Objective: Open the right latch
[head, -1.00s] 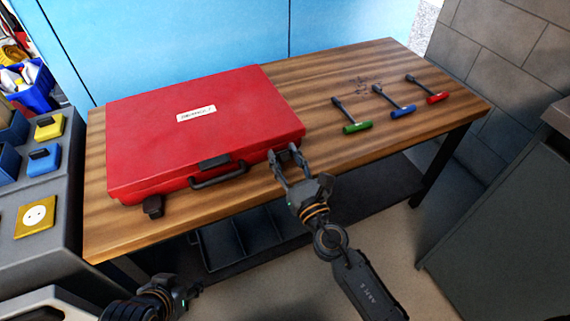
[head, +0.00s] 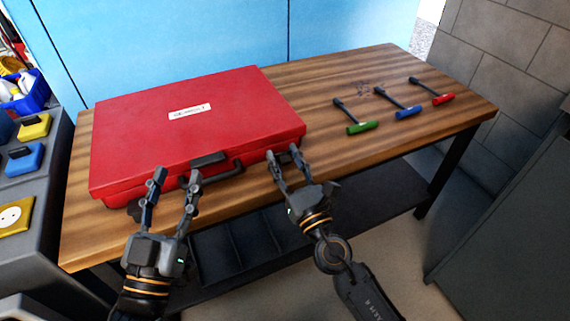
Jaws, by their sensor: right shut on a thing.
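A closed red case (head: 200,125) lies on the wooden table, with a black handle (head: 228,172) on its front side. The right latch (head: 284,158) is at the right end of the case's front and is mostly hidden by my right gripper. My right gripper (head: 282,155) has its fingertips on this latch and is shut on it. My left gripper (head: 176,178) is open and empty, with spread fingers in front of the case's left front. The left latch (head: 134,211) hangs low at the front edge, partly hidden behind that gripper.
Three T-handled tools, green (head: 362,128), blue (head: 407,113) and red (head: 442,98), lie on the right of the table (head: 330,90). A grey unit with yellow and blue items (head: 25,158) stands at left. A grey cabinet (head: 510,210) stands at right.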

